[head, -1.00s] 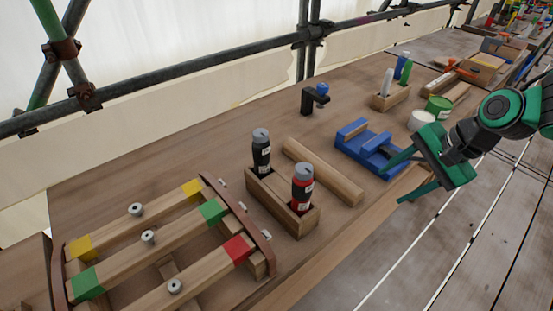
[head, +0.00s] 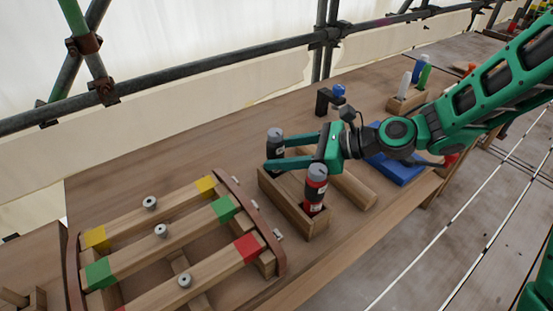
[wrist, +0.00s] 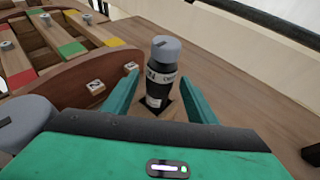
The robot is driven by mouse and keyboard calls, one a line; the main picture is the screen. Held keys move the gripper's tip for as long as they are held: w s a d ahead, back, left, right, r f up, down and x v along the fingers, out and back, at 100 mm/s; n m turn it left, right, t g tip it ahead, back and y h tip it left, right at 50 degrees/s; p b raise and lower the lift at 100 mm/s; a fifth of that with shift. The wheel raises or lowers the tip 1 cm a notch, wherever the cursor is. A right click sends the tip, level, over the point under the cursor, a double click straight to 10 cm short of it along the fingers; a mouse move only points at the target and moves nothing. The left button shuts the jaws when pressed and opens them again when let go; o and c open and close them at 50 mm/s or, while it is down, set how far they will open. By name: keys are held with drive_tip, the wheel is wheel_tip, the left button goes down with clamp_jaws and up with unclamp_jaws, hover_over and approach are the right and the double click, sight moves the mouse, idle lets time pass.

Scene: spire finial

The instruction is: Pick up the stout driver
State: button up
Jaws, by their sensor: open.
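Two drivers stand upright in a wooden holder (head: 291,217). One is black with a grey cap (head: 276,134); the other is red and black with a grey cap (head: 316,187). I cannot tell for sure which one is called stout. My gripper (head: 277,154) is open, its fingers on either side of the black driver. In the wrist view the black driver (wrist: 163,68) stands between the two green fingers, with no clear contact. A grey cap, seemingly of the red driver (wrist: 22,122), shows at the left edge there. My gripper partly hides the black driver in the head view.
A rack of wooden bars with coloured bands (head: 165,231) stands left of the holder. A wooden block (head: 352,188) and a blue fixture (head: 398,170) lie to the right, partly behind my arm. A black bracket (head: 325,101) stands behind. The table's back left is clear.

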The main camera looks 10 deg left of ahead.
sight(262, 167)
drive_tip(key=shift+x, duration=2.95)
clamp_jaws()
drive_tip(key=shift+r, duration=0.15)
